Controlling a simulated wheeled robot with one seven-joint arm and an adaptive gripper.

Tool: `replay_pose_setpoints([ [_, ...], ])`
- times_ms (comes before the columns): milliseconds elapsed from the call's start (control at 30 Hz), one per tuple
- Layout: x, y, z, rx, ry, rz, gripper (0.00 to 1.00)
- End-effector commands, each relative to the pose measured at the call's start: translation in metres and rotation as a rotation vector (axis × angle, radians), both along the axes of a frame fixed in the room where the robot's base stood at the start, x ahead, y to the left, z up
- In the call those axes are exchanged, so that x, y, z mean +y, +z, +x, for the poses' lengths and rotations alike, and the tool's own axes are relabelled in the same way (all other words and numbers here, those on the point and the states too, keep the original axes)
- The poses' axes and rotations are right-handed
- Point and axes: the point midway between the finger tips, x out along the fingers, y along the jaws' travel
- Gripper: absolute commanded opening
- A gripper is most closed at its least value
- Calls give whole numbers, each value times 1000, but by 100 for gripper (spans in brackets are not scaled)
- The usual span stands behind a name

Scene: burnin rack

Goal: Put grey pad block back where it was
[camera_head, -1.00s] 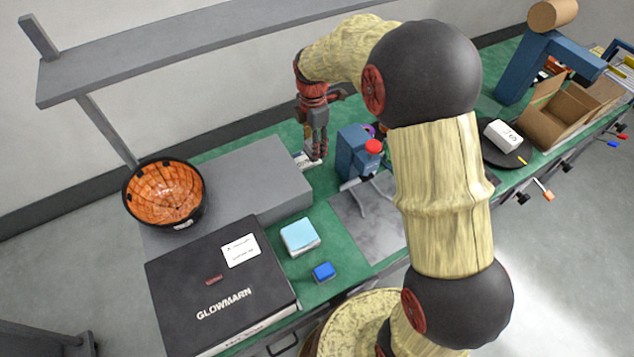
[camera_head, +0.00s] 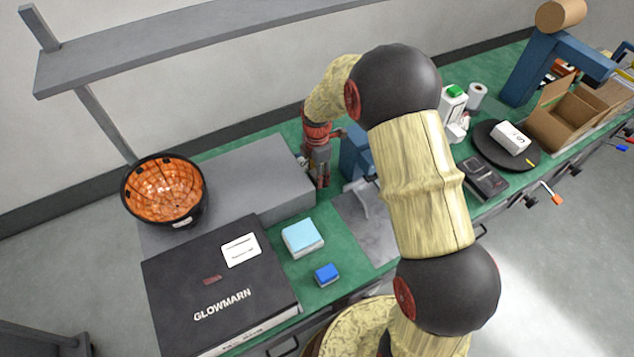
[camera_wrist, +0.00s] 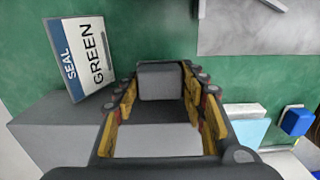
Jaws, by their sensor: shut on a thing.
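The grey pad block (camera_wrist: 160,80) is between the fingertips of my gripper (camera_wrist: 160,88) in the wrist view, and my gripper is shut on it. In the head view my gripper (camera_head: 322,182) points down over the green mat, just right of the grey raised box (camera_head: 255,175). The block cannot be made out clearly there. The wrist view shows the same grey box (camera_wrist: 50,125) at lower left. I cannot tell whether the block touches the surface below.
A SEAL GREEN card (camera_wrist: 80,58) lies left of my fingers. A blue stand (camera_head: 355,155) is close on the right, beside a grey metal plate (camera_head: 365,225). Light-blue pad (camera_head: 302,235), blue block (camera_head: 327,272) and black GLOWMARN case (camera_head: 215,285) are nearer. An orange-lined bowl (camera_head: 165,190) is left.

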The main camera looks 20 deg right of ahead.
Motion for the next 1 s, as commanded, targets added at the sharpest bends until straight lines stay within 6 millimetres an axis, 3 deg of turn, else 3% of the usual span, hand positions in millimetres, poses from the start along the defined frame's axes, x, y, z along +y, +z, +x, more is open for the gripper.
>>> replay_pose_setpoints([
  [100, 0, -24, -1, 4, 0, 0, 18],
  [200, 0, -34, 0, 2, 0, 0, 18],
  [600, 0, -39, 0, 2, 0, 0, 18],
  [633, 0, -38, 0, 1, 0, 0, 43],
  [900, 0, -38, -1, 2, 0, 0, 59],
  [1000, 0, -38, 0, 1, 0, 0, 60],
])
